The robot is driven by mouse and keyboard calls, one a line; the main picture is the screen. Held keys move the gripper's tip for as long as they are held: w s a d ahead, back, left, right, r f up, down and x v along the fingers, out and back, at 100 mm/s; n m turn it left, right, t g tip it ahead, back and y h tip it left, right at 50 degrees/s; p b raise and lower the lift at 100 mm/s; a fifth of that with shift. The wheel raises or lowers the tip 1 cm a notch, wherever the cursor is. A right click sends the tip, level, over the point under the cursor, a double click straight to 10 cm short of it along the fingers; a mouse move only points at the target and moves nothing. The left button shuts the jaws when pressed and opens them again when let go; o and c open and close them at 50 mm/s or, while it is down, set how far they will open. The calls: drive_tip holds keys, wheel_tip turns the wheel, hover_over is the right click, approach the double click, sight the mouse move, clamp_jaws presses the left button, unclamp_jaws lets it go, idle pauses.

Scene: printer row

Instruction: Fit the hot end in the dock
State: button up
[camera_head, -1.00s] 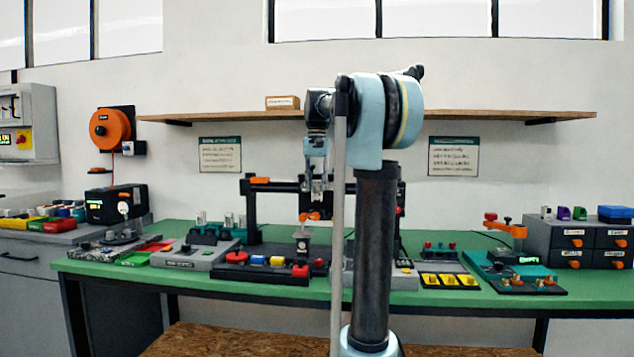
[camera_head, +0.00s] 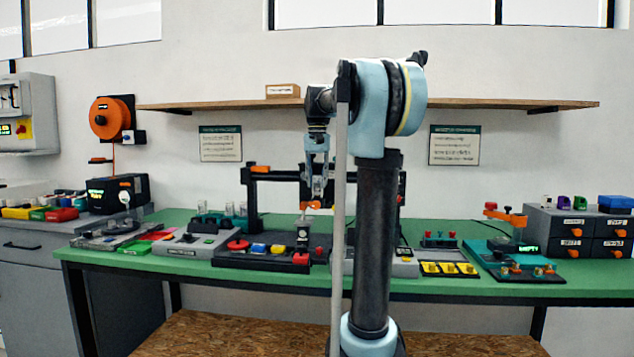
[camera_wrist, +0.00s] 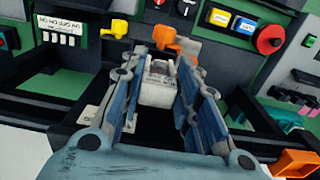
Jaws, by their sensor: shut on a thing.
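My gripper (camera_wrist: 158,92) is shut on a pale grey-white block, the hot end (camera_wrist: 160,82), which sits between the two blue-grey fingers in the wrist view. In the head view my gripper (camera_head: 317,190) points down in front of the dark printer frame (camera_head: 262,170), above the bench. The hot end is too small to make out there. Small orange parts (camera_head: 312,206) show by the fingertips; in the wrist view orange parts (camera_wrist: 165,38) lie just beyond the hot end. I cannot tell whether they touch it. I cannot single out the dock with certainty; my arm hides part of the printer.
A teal fixture (camera_head: 490,258) with a lit display stands at the right, beside grey drawers (camera_head: 570,240). A shelf (camera_head: 470,104) runs behind.

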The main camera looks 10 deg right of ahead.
sight(317, 183)
drive_tip(key=shift+f, duration=1.5)
idle(1.2)
drive_tip(key=o, duration=1.2)
drive_tip(key=shift+c, duration=0.2)
wheel_tip(317, 183, up, 12)
drive_tip(key=shift+f, duration=0.1)
drive_tip(key=s+f+n, duration=0.1)
drive_tip(key=s+f, duration=1)
drive_tip(key=f, duration=0.3)
drive_tip(key=s+f+n+t, duration=0.1)
drive_tip(key=s+f, duration=1)
drive_tip(key=f, duration=0.4)
drive_tip(key=s+f+n+t, duration=0.1)
drive_tip(key=s+f, duration=1)
drive_tip(key=f, duration=0.4)
drive_tip(key=shift+s+d+n, duration=0.25)
drive_tip(key=shift+d+n, duration=0.05)
drive_tip(key=shift+n, duration=0.1)
